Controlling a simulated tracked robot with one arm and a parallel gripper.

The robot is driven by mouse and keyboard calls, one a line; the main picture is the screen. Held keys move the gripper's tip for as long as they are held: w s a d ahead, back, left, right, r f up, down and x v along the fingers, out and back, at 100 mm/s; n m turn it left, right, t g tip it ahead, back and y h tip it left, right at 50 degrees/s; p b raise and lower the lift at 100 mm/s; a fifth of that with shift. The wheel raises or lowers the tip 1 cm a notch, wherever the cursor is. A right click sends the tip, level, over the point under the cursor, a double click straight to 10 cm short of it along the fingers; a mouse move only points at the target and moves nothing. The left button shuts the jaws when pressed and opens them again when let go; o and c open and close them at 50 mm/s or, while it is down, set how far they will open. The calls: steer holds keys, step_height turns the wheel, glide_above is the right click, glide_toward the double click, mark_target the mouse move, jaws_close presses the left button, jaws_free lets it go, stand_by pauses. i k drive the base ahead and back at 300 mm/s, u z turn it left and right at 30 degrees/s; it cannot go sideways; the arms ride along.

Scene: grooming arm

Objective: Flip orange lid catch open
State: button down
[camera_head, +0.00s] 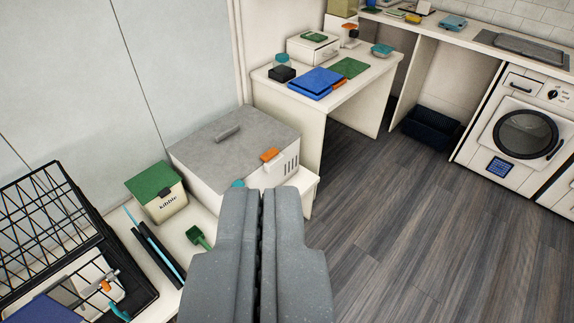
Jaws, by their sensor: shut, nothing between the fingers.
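An orange catch (269,154) sits at the front edge of the grey lid (222,143) of a white box with vent slots. The lid is down on the box and has a dark grey handle (227,133). My gripper (261,192) is in the lower middle of the view, fingers together and empty. Its tips appear in front of and below the orange catch, apart from it in the picture. The gripper hides part of the bench and the box's lower front.
A kibble bin (168,204) with a green lid and a green scoop (198,237) stand left of my gripper. A black wire crate (62,240) is at far left. A white table (345,93) stands behind the box. The floor at right is clear.

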mark_target(268, 155)
steer(key=z, duration=0.2)
steer(key=i, duration=2.5)
steer(key=u, duration=0.55)
